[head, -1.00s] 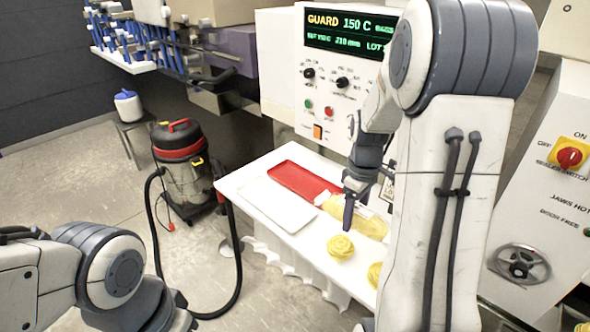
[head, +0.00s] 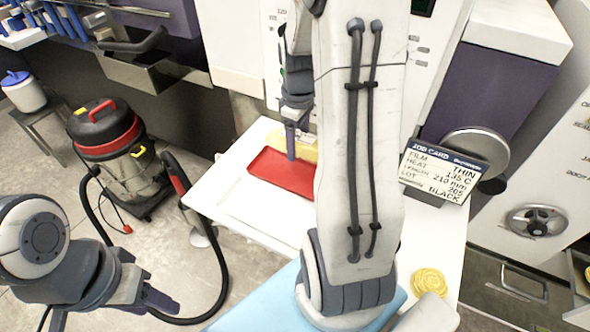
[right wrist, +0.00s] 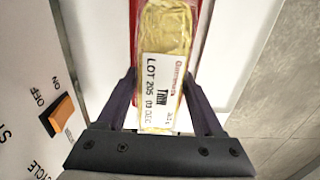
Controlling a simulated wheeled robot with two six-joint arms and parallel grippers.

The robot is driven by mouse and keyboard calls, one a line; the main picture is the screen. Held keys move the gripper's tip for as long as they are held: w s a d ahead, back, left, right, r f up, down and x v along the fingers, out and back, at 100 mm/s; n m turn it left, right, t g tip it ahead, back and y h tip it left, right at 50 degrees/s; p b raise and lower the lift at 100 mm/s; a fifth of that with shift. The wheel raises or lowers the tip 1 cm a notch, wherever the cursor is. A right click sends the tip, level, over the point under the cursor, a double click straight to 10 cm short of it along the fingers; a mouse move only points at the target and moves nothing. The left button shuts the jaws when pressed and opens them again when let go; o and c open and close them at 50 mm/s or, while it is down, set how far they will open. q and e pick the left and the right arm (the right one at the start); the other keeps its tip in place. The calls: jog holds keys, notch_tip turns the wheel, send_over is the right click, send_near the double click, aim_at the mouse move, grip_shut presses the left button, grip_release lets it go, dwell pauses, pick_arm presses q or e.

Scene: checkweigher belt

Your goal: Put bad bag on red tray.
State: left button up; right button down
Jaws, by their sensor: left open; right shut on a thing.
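The bad bag (head: 301,146), a clear bag of yellow pasta with a white label, is held in my right gripper (head: 291,142). In the right wrist view the bag (right wrist: 165,45) lies between both fingers, its label reading THIN, LOT 205. The red tray (head: 278,173) lies on the white table; in the head view the bag shows at its far edge. Red tray edges (right wrist: 133,22) show on both sides behind the bag in the wrist view. I cannot tell whether they touch. My left gripper (head: 108,312) is open and empty at lower left, partly cut off.
A white tray (head: 255,212) lies beside the red one. A yellow pasta nest (head: 430,282) sits at the table's right. A job card (head: 440,172) and the machine stand behind. A vacuum cleaner (head: 120,160) with its hose stands on the floor at left.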

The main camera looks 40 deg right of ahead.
aim_at(297, 177)
notch_tip(297, 177, down, 9)
jog(key=shift+a+f+p, duration=0.1)
jog(key=shift+f+p, duration=0.1)
jog(key=shift+p, duration=0.15)
jog(key=shift+f, duration=0.15)
grip_release()
notch_tip(297, 177, up, 12)
jog(key=shift+r, duration=0.2)
dwell(0.4)
